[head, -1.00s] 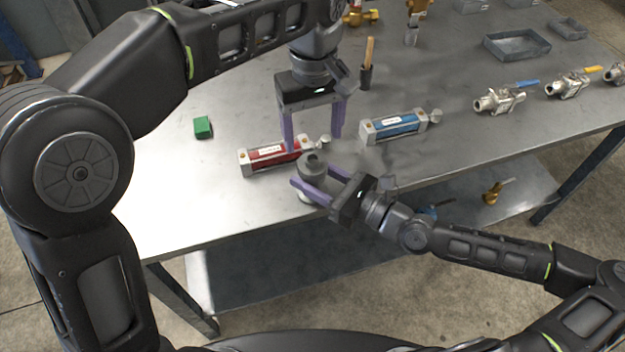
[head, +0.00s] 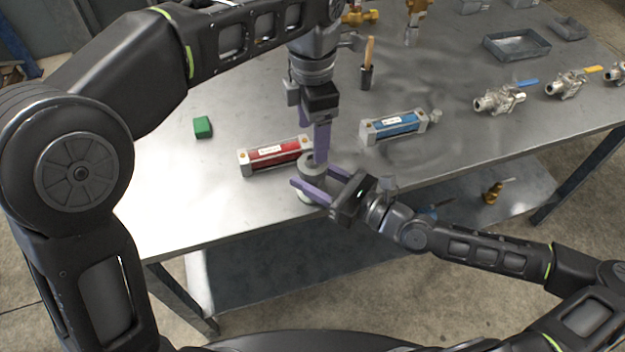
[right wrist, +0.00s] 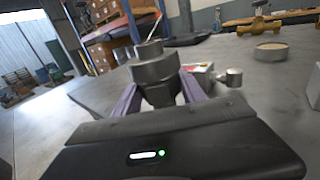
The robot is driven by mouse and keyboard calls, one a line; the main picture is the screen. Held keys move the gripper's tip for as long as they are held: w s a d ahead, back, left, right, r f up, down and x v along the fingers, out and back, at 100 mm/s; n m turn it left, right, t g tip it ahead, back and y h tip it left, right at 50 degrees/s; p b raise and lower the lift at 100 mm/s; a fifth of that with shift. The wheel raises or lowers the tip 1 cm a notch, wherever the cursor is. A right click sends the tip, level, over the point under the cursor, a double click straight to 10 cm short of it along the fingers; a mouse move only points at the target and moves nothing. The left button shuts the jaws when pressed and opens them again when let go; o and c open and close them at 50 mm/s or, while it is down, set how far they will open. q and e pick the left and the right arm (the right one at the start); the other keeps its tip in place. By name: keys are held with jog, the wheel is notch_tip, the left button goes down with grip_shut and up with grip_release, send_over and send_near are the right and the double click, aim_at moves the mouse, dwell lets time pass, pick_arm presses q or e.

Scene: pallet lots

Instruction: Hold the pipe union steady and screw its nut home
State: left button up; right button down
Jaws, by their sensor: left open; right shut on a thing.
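The grey pipe union (head: 309,172) stands upright near the table's front edge, below the red cylinder. It also shows in the right wrist view (right wrist: 155,72), with stacked round and faceted parts. I cannot tell the nut's seating. My right gripper (head: 312,178) is shut on the union's body, one purple finger on each side. My left gripper (head: 321,156) is open and points down over the union's top. Its fingers are seen nearly edge-on and partly hide the top, so I cannot tell if they touch it.
A red cylinder (head: 275,154) lies just left of the union, a blue cylinder (head: 394,126) to its right. A green block (head: 202,127) sits farther left. Valves (head: 505,98) and a grey tray (head: 516,45) are at right. The front left of the table is clear.

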aim_at(312, 158)
pick_arm(q)
jog(key=shift+f, duration=4)
jog(key=shift+c, duration=0.5)
